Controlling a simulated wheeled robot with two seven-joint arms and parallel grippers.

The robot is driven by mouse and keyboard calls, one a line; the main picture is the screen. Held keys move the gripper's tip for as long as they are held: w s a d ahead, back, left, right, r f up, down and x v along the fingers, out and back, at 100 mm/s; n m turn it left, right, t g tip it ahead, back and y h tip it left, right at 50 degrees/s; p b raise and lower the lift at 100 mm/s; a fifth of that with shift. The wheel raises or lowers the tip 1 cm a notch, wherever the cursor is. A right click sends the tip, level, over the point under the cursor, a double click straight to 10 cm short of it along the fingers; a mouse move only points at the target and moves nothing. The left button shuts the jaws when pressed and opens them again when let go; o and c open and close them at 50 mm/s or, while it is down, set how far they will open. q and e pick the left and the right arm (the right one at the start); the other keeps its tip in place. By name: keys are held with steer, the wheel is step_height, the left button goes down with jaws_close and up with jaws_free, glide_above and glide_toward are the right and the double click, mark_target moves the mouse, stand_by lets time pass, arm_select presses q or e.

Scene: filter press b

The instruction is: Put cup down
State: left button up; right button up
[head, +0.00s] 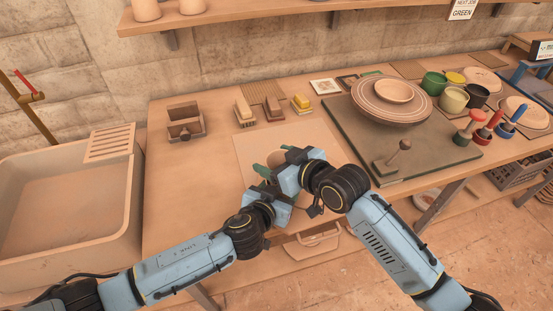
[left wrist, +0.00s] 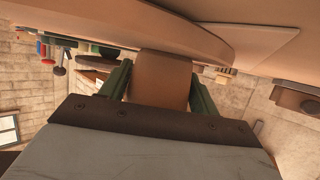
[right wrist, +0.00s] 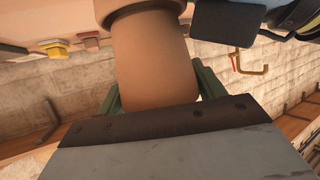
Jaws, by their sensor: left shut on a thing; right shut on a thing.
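Both grippers are close together over a pale square board (head: 245,146) in the middle of the bench. My right gripper (head: 266,167) is shut on a tan round-sided piece, which looks like the cup (right wrist: 155,60); it shows from close up in the right wrist view. My left gripper (left wrist: 160,85) is shut on a smooth tan piece (left wrist: 160,78) below a wide curved tan surface. I cannot tell whether this is the same cup. In the head view the grippers hide most of what they hold. Contact with the board cannot be seen.
A wide sink (head: 65,215) stands at the left. A wooden box (head: 186,121), brushes (head: 244,112) and a yellow-topped block (head: 302,104) lie behind the board. A dark slab (head: 350,135) with a large plate (head: 350,108) is at the right, beside several coloured cups.

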steer(key=shift+f, duration=0.15)
steer(key=shift+f, duration=0.45)
steer(key=o, duration=1)
steer(key=shift+o, duration=0.2)
steer(key=shift+r, duration=0.5)
steer(key=v, duration=1.2)
